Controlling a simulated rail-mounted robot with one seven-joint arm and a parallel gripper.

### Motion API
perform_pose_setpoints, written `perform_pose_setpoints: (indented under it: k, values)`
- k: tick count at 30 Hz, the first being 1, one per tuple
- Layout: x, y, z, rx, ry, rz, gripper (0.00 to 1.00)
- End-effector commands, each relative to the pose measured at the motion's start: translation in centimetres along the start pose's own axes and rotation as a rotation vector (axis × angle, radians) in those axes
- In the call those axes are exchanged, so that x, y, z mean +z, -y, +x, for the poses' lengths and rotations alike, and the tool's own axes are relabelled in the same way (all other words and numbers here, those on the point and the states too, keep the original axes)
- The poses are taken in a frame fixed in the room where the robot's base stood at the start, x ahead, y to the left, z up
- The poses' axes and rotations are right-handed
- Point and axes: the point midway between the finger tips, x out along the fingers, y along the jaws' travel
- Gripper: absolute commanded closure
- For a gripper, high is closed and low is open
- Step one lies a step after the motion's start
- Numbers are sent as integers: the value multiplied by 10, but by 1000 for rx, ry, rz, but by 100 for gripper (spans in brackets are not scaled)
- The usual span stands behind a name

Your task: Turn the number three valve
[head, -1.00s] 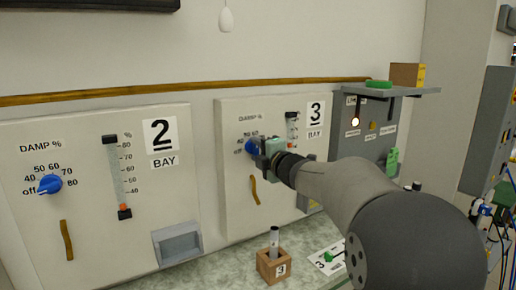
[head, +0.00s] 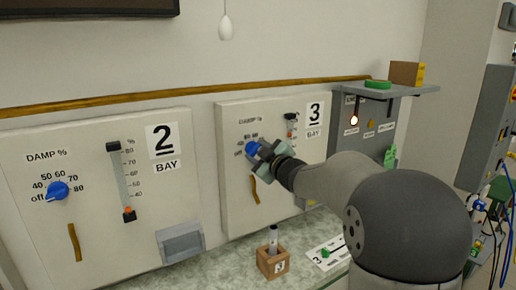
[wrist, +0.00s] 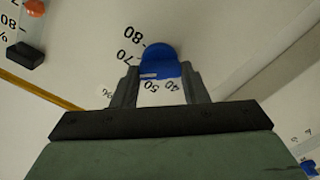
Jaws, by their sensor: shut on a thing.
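The bay 3 panel (head: 236,202) carries a "DAMP %" dial with a blue knob (head: 252,148), mostly covered by my gripper (head: 258,150). In the wrist view the blue knob (wrist: 160,62) sits between the two grey fingers (wrist: 160,90), and my gripper is shut on it. The exact setting of the knob cannot be told. My gripper is tilted in the head view.
The bay 2 panel (head: 90,235) at left has its own blue knob (head: 57,190) and slider (head: 129,213). Below, a wooden block (head: 273,264) holds an upright rod (head: 273,240).

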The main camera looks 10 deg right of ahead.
Motion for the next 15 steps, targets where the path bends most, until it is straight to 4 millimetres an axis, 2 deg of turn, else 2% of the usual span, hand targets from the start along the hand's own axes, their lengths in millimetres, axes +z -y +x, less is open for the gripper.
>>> perform_pose_setpoints:
  k: [6,15]
  values:
    - [0,-2,0,0,2,120,83]
    - [1,0,0,-1,2,196,83]
